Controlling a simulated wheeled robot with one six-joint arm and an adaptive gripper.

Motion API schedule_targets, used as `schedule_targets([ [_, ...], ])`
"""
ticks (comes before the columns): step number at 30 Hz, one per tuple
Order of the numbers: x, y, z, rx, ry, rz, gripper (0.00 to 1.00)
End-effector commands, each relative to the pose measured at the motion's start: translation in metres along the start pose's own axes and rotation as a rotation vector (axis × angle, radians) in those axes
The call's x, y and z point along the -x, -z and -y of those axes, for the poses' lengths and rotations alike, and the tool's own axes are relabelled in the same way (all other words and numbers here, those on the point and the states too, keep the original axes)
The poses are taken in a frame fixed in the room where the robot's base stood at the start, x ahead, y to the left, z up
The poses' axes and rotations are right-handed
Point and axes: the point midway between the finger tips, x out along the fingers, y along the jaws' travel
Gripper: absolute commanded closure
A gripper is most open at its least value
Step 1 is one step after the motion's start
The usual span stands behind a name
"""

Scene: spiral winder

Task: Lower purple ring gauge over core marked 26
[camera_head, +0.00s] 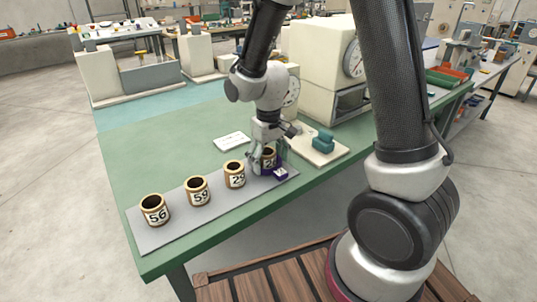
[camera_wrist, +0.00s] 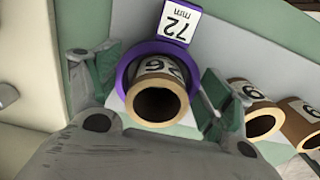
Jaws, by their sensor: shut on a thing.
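The purple ring gauge (camera_wrist: 128,78) has a tag marked 72 mm (camera_wrist: 175,25). It surrounds the tan core marked 26 (camera_wrist: 158,98), whose open dark end faces the wrist camera. In the head view the core (camera_head: 269,157) stands upright at the right end of the row, with the purple ring (camera_head: 266,169) low around it. My gripper (camera_wrist: 158,76) is shut on the ring, one finger on each side of the core. My gripper (camera_head: 268,160) partly hides both in the head view. I cannot tell whether the ring touches the mat.
Other cores, marked 56 (camera_head: 155,211), 59 (camera_head: 198,191) and one with a less clear number (camera_head: 234,174), stand left on the grey mat (camera_head: 167,236). A white card (camera_head: 232,141) lies behind. A teal block on a pale plate (camera_head: 323,142) and a dial machine (camera_head: 318,50) are to the right.

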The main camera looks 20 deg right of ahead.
Motion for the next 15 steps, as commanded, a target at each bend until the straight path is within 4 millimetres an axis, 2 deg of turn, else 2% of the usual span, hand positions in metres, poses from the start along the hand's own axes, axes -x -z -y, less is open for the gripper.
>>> schedule_targets([
  [13,-0.0042,0.0000,0.0000,0.000,0.000,-0.001,0.50],
  [14,-0.0042,0.0000,0.0000,0.000,0.000,-0.001,0.17],
  [15,-0.0041,0.0000,0.0000,0.000,0.000,-0.001,0.09],
])
